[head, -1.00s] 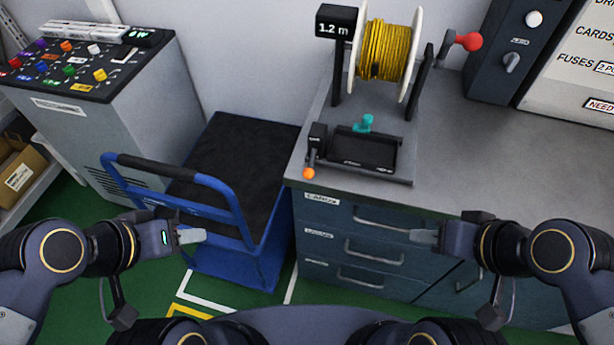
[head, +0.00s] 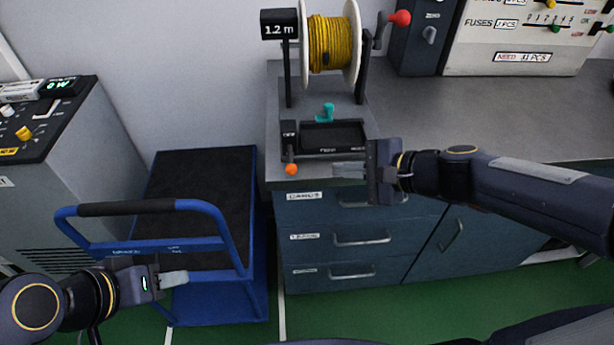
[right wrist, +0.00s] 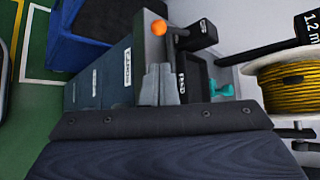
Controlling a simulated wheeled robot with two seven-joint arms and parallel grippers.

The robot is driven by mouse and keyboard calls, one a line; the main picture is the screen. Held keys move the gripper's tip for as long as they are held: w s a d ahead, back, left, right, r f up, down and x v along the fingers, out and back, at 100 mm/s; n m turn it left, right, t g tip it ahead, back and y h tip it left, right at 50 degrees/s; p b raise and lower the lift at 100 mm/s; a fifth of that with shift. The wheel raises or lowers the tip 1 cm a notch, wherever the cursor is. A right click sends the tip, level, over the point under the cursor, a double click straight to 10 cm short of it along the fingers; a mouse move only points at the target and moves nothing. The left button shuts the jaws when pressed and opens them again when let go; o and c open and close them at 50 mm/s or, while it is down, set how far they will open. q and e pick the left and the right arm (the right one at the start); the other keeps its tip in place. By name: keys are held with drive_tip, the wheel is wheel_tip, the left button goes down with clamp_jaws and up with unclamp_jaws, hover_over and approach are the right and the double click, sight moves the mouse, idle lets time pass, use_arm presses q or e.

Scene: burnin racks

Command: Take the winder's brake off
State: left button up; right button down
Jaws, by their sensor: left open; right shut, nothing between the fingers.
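The winder stands on the grey bench, with a spool of yellow cord (head: 330,44) and a crank with a red knob (head: 400,18). On its front left is a small black block (head: 289,133) with a lever hanging down to an orange ball (head: 291,169). A teal piece (head: 326,112) stands behind a black tray (head: 332,136). My right gripper (head: 348,170) is shut and empty, at the bench's front edge, right of the orange ball and apart from it. In the right wrist view its fingers (right wrist: 158,88) point toward the orange ball (right wrist: 160,28). My left gripper (head: 174,279) is open, by the blue cart.
A blue cart (head: 185,205) with a raised handle stands left of the bench. Drawers (head: 350,240) with handles lie below my right gripper. A grey console (head: 60,150) is at the left, and a panel (head: 520,40) at the back right. The bench's right part is clear.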

sight(306, 177)
drive_tip(key=shift+w, duration=0.1)
drive_tip(key=b+x, duration=0.2)
drive_tip(key=x, duration=0.8)
drive_tip(key=shift+b, duration=0.35)
